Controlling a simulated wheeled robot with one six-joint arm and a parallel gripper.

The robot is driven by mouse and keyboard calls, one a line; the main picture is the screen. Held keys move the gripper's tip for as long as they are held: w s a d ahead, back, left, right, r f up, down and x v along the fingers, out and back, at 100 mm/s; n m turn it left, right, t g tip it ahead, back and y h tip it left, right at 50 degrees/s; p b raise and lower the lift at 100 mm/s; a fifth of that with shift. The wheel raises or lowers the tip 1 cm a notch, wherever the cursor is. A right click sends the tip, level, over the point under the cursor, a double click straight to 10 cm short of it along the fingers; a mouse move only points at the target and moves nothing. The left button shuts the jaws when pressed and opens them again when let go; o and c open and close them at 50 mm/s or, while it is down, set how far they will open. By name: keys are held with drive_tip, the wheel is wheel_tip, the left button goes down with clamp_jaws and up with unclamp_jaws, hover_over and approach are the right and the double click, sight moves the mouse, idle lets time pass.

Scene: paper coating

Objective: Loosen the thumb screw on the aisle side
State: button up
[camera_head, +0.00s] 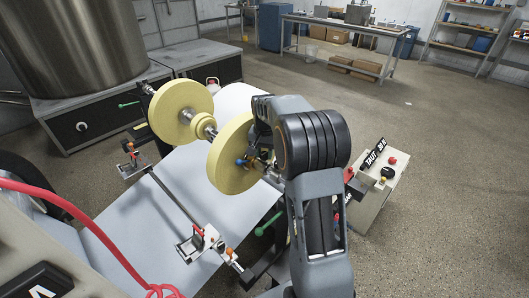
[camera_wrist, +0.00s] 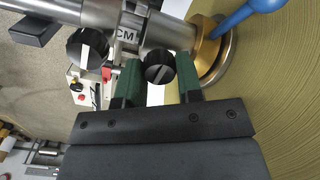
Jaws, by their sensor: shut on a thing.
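A black round thumb screw (camera_wrist: 160,66) with a pale line across its face sits below the steel shaft (camera_wrist: 168,31) in the wrist view. My gripper (camera_wrist: 157,75) has its two green fingers on either side of this knob and is shut on it. A second black knob (camera_wrist: 88,46) with a white line sits to the left, apart from my fingers. In the head view my gripper (camera_head: 261,156) is beside the near yellow roll (camera_head: 229,160); my arm hides the thumb screw there.
A brass collar (camera_wrist: 207,50) and a blue handle (camera_wrist: 248,14) are close to the right finger. Another yellow roll (camera_head: 180,112) is farther along the shaft. A control box (camera_head: 376,192) with a red button stands right of my arm. The floor beyond is open.

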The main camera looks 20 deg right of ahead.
sight(264, 153)
drive_tip(key=n, duration=0.8)
drive_tip(key=shift+p, duration=0.4)
drive_tip(key=n, duration=0.4)
drive_tip(key=shift+n, duration=2.1)
drive_tip(key=o, duration=0.9)
wheel_tip(264, 153, up, 14)
drive_tip(key=shift+f, duration=0.1)
